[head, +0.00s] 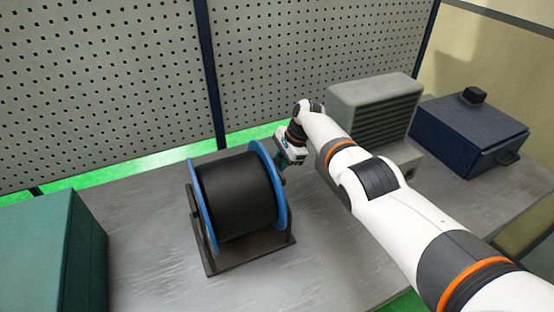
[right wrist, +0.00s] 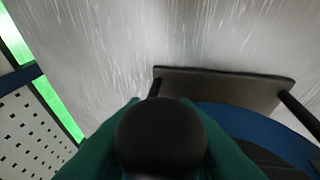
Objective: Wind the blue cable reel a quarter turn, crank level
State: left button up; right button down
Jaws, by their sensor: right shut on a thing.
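The cable reel (head: 238,196) has blue flanges and a wound black cable. It sits in a dark stand (head: 250,254) on the grey table. My right gripper (head: 284,169) is at the reel's right flange, near its upper part. In the right wrist view its green fingers (right wrist: 160,140) are shut around a dark rounded knob (right wrist: 160,132), the crank handle. The blue flange (right wrist: 255,130) and the stand (right wrist: 225,88) show beyond it. The crank arm is mostly hidden by the gripper, so I cannot tell its exact angle. My left gripper is not in view.
A teal box (head: 50,250) stands at the left. A grey louvred unit (head: 376,105) and a dark blue case (head: 468,132) stand at the right, close to my right arm. A perforated panel (head: 100,80) rises behind the table. The table front is clear.

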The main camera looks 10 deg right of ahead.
jog(key=shift+s+f, duration=0.1)
jog(key=shift+f, duration=0.1)
jog(key=c, duration=1.2)
grip_release()
jog(key=shift+o, duration=0.2)
jog(key=shift+r, duration=0.1)
jog(key=shift+r, duration=0.1)
jog(key=shift+d+r+p, duration=0.15)
jog(key=shift+r+p, duration=0.2)
jog(key=p+v, duration=0.1)
jog(key=v, duration=0.2)
jog(key=shift+p, duration=0.4)
jog(key=b+v, duration=0.1)
jog(key=v, duration=0.7)
